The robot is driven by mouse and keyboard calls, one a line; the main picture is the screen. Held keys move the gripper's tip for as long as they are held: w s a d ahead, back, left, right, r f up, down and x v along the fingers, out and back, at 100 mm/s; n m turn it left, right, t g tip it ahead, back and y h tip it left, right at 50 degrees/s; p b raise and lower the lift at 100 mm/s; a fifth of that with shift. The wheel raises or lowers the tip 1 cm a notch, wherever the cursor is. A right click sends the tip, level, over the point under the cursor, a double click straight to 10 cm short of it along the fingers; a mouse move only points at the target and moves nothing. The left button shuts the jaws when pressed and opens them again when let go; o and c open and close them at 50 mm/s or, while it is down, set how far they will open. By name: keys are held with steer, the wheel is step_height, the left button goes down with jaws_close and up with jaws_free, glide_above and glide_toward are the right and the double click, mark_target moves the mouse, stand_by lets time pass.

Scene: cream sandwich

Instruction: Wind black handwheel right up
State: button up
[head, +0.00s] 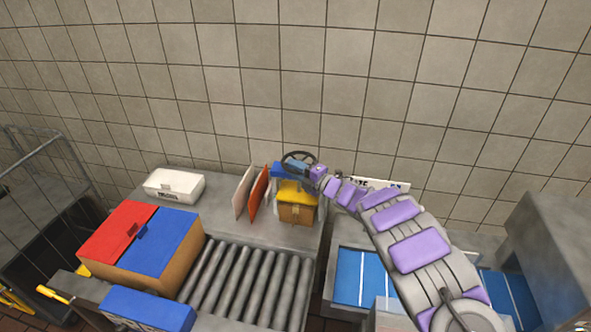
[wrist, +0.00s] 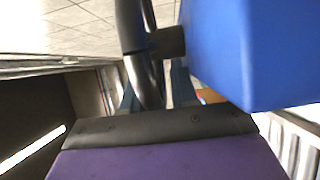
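The black handwheel (head: 298,158) stands at the far end of the conveyor, by the tiled wall. My gripper (head: 315,171) is at the wheel's right side. In the wrist view a thick black bar of the wheel (wrist: 148,78), with a short stub on its right, runs down to my gripper (wrist: 156,95). Parts of two grey-blue fingers show on either side of this bar. A thin light gap shows between the bar and the right finger. The fingertips are mostly hidden, so I cannot tell whether they grip it.
A blue block (wrist: 255,50) is close on the right in the wrist view. Below the wheel is a yellow-topped brown box (head: 297,207). White and orange panels (head: 258,194) stand left of it. A red-and-blue-topped carton (head: 140,240) sits beside the rollers (head: 245,285).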

steer(key=shift+o, duration=1.4)
step_height(320, 180, up, 4)
steer(key=shift+w+f+p, duration=0.15)
steer(key=shift+f+p, duration=0.1)
steer(key=shift+p, duration=0.1)
steer(key=shift+s+f, duration=0.2)
steer(key=shift+s, duration=0.1)
steer(key=shift+o, duration=0.3)
steer(key=shift+s+r, duration=0.2)
steer(key=shift+s, duration=0.15)
steer(key=o, duration=0.3)
steer(key=s, duration=0.2)
steer(key=s+d+r, duration=0.1)
steer(key=s, duration=0.3)
steer(key=s+d, duration=0.1)
steer(key=shift+s+r, duration=0.2)
steer(key=shift+s, duration=0.2)
steer(key=c, duration=0.6)
steer(key=shift+s+d+p, duration=0.15)
steer(key=shift+s+d, duration=0.05)
steer(key=shift+s, duration=0.9)
steer(key=shift+s+d+p, duration=0.1)
steer(key=shift+s+d, duration=0.15)
steer(key=shift+s, duration=0.9)
steer(key=shift+s+d+p, duration=0.15)
steer(key=shift+s+d, duration=0.05)
steer(key=shift+s, duration=0.9)
steer(key=shift+c, duration=0.2)
